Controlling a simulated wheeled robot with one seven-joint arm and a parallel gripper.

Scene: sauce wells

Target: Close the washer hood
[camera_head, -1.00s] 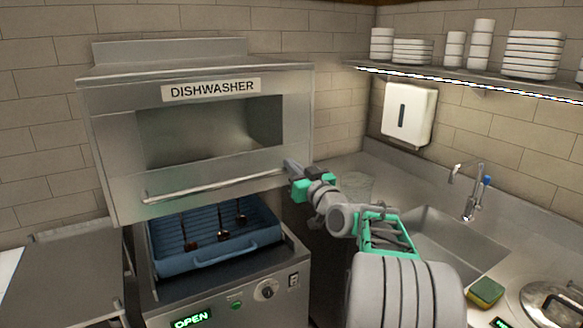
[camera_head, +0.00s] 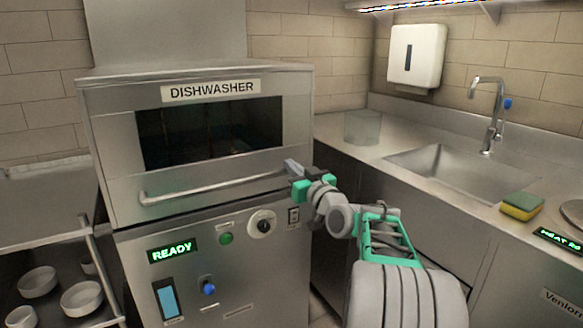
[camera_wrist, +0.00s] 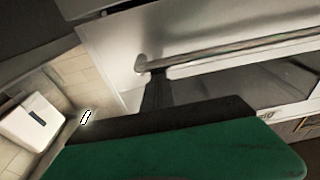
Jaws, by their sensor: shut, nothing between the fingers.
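The dishwasher hood (camera_head: 300,110) is down on the washer body (camera_head: 260,285) in the head view, with its dark window facing me. The display (camera_head: 172,250) reads READY. The hood's bar handle (camera_head: 215,189) runs across its lower front. My gripper (camera_head: 290,167) is at the right end of this handle, shut with nothing between the fingers. In the wrist view the handle (camera_wrist: 230,53) crosses above my dark finger, close to it; I cannot tell whether they touch. The blue rack is hidden inside the hood.
A sink (camera_head: 455,165) with a faucet (camera_head: 490,115) is at the right. A sponge (camera_head: 522,206) lies on the counter beside it. A clear container (camera_head: 362,127) stands behind my arm. A rack with white bowls (camera_head: 82,298) is at the lower left.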

